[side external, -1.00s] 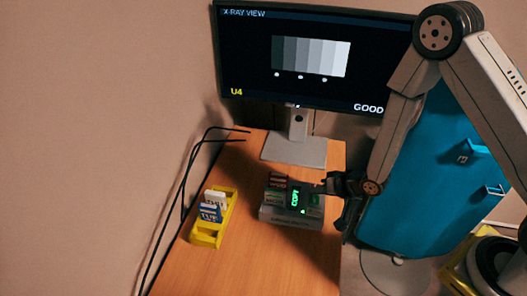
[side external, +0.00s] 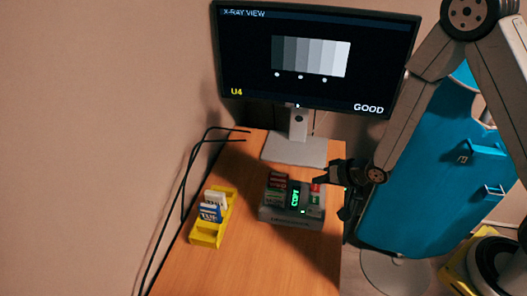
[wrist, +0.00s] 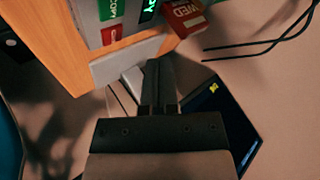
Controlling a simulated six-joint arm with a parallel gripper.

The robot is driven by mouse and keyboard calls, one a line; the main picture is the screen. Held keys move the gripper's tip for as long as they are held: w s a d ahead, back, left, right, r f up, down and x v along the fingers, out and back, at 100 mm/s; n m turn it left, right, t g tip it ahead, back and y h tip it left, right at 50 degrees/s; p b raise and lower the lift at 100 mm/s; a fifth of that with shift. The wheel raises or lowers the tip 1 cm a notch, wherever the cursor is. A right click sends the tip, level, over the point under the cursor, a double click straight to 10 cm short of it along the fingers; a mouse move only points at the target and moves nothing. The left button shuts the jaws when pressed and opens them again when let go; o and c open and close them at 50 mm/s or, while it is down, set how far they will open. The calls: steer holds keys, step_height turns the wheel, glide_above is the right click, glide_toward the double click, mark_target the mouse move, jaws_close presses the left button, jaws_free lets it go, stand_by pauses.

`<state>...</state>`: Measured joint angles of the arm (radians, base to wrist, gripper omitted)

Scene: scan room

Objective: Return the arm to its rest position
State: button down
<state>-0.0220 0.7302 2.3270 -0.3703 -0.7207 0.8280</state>
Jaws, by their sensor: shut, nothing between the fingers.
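My gripper (side external: 322,174) is at the right of the desk in the side view, its tips above and beside the right end of the grey card device (side external: 290,220). In the wrist view my gripper (wrist: 153,66) has its fingers together with nothing between them. My arm rises from it to the upper right. Whether the tips touch the device cannot be told from the side view; in the wrist view they appear apart from its cards.
The device holds several cards and a green-lit display (side external: 295,198). A yellow rack (side external: 207,238) with cards stands to the left. The monitor (side external: 312,58) on its stand (side external: 295,148) reads GOOD. A blue board (side external: 420,200) stands behind my arm. The desk front (side external: 255,265) is clear.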

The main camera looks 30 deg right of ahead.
stand_by(0.3)
steer(key=s+d+r+n+g+h, duration=0.1)
steer(key=s+d+r+n+g, duration=0.1)
steer(key=s+r, duration=0.4)
steer(key=s+d+r+n+g+h, duration=0.2)
steer(key=s+d+r+g, duration=0.1)
steer(key=s+r, duration=0.3)
steer(key=shift+s+n+g, duration=0.4)
steer(key=shift+g, duration=0.1)
